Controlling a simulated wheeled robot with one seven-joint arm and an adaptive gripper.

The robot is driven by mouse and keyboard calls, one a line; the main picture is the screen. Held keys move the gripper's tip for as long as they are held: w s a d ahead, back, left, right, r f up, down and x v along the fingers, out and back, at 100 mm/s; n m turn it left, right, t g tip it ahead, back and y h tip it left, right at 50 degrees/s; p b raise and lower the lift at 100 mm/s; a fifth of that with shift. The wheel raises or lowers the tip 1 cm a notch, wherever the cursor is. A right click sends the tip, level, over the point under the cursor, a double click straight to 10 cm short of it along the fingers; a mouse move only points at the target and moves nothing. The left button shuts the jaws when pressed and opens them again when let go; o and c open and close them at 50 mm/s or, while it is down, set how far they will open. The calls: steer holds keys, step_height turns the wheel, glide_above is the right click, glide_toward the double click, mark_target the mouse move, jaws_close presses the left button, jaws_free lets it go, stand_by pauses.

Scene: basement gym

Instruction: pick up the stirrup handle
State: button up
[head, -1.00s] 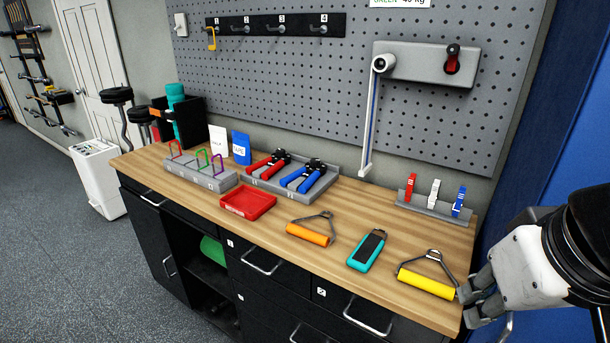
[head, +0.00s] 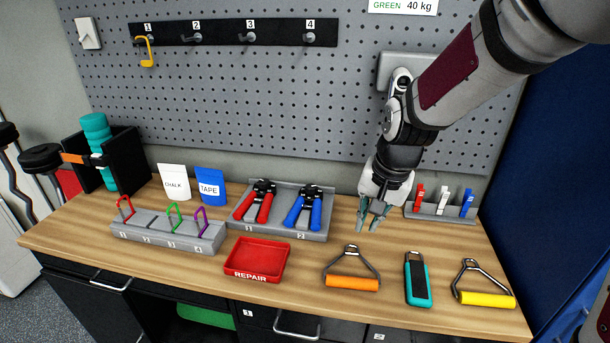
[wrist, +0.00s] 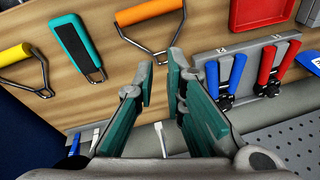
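Two stirrup handles lie on the wooden bench top. One has an orange grip (head: 352,282) and a grey metal loop pointing to the back. The other has a yellow grip (head: 487,299) and lies at the right end. Both also show in the wrist view, orange at the top (wrist: 150,12) and yellow at the upper left (wrist: 14,54). My gripper (head: 372,222) points down above the bench, behind the orange handle. In the wrist view my gripper (wrist: 162,82) has its teal-padded fingers apart, with nothing between them. The orange handle's metal loop shows just beyond the fingertips.
A teal and black device (head: 417,279) lies between the handles. A red REPAIR tray (head: 287,262) is left of the orange handle. Behind are a grey holder (head: 318,236) with red and blue hand grippers and a clip rack (head: 425,215). Bare wood lies around the handles.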

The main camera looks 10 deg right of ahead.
steer(key=w+f+m+y+p, duration=0.2)
steer(key=w+f+m, duration=0.15)
steer(key=f, duration=0.25)
glide_above(337, 261)
steer(key=s+d, duration=0.1)
steer(key=s, duration=0.1)
steer(key=shift+n, duration=0.25)
step_height(337, 261, down, 8)
steer(key=shift+d+r, duration=0.1)
steer(key=shift+d, duration=0.05)
steer(key=shift+d+p+x, duration=0.2)
steer(key=shift+p+x, duration=0.1)
steer(key=shift+x, duration=2.45)
jaws_close()
steer(key=shift+r, duration=0.15)
